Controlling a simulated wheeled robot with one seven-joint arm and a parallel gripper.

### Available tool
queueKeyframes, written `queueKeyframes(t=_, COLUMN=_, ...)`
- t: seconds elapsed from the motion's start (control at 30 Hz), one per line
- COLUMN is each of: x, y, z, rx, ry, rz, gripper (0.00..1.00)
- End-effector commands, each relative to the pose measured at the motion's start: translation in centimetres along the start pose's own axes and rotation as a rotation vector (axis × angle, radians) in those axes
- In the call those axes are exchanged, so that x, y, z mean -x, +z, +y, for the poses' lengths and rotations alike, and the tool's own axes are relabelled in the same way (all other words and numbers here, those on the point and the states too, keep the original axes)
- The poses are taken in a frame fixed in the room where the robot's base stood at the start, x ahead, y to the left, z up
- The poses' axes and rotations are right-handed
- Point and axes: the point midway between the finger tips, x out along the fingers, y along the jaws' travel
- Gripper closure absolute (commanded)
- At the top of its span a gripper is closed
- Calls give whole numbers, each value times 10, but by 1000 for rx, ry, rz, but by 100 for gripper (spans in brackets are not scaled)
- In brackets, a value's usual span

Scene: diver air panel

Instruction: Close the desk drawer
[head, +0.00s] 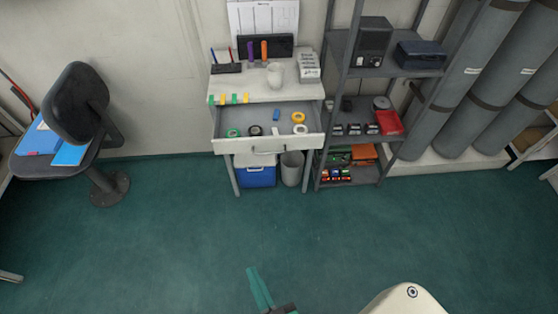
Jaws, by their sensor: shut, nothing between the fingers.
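The desk (286,88) is a small white one against the wall, at the upper middle of the head view. Its drawer (272,149) is pulled out toward me, with a handle on the front panel. Rolls of tape and small items lie inside it, including a yellow roll (298,117) and a green roll (233,132). My gripper (257,280) is at the bottom middle of the view, a teal shape over the floor. It is shut and empty, well apart from the drawer, and its lower part is cut off by the frame edge.
A chair (75,105) with blue folders stands at the left. A grey shelf rack (345,155) stands close to the desk's right side, with grey cylinders (465,80) beyond. A blue cooler (254,175) and a bin (291,168) sit under the desk. The green floor (200,235) in front is clear.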

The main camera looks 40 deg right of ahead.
Motion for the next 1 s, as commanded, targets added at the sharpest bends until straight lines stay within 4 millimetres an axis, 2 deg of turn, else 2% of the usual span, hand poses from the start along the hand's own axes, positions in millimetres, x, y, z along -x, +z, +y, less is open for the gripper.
queueKeyframes(t=0.03, x=-18, y=0, z=14, rx=-74, ry=14, rz=40, gripper=100)
queueKeyframes(t=0.27, x=-93, y=-10, z=76, rx=-451, ry=39, rz=209, gripper=100)
queueKeyframes(t=0.4, x=-136, y=-26, z=114, rx=-674, ry=25, rz=319, gripper=100)
queueKeyframes(t=0.5, x=-162, y=-40, z=139, rx=-813, ry=5, rz=387, gripper=100)
queueKeyframes(t=0.7, x=-191, y=-62, z=171, rx=-992, ry=-32, rz=478, gripper=100)
queueKeyframes(t=1.0, x=-213, y=-75, z=182, rx=-1043, ry=-49, rz=502, gripper=100)
